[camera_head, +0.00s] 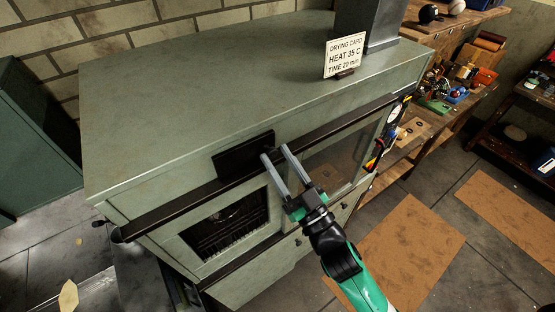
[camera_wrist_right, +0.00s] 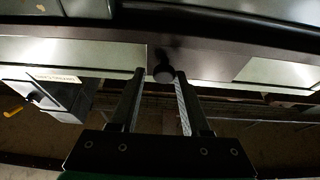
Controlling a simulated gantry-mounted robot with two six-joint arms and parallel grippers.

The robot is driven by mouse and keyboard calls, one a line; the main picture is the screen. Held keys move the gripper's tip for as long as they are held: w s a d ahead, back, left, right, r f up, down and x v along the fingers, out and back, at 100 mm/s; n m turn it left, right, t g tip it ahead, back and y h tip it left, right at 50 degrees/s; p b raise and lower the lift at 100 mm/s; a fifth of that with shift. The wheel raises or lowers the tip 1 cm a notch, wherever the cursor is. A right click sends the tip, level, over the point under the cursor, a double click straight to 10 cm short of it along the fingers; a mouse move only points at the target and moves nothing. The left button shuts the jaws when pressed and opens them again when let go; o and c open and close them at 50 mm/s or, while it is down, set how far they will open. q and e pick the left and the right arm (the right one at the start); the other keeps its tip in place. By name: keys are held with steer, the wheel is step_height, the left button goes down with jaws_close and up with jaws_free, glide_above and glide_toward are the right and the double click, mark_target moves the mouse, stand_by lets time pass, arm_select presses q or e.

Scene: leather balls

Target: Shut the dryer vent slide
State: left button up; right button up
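The green dryer cabinet (camera_head: 200,100) fills the middle of the head view. A dark rail (camera_head: 345,121) runs along its upper front edge. A black plate (camera_head: 240,158) stands at this rail; I cannot tell for sure whether it is the vent slide. My right gripper (camera_head: 275,153) is open, its two grey fingers pointing at the cabinet front just right of the plate. In the right wrist view a dark round knob (camera_wrist_right: 163,73) shows between the fingertips (camera_wrist_right: 160,76); contact cannot be told. My left gripper is not in view.
A barred dark opening (camera_head: 228,225) and a glass pane (camera_head: 335,160) are in the cabinet front. A drying card (camera_head: 344,55) stands on top beside a grey duct (camera_head: 368,22). A cluttered wooden bench (camera_head: 455,75) is at right. Brown mats (camera_head: 410,245) lie on the floor.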

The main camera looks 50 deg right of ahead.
steer(key=shift+o, duration=1.2)
steer(key=shift+d, duration=0.1)
steer(key=shift+s, duration=0.1)
steer(key=b+v, duration=0.5)
steer(key=v, duration=0.6)
steer(key=shift+s, duration=0.2)
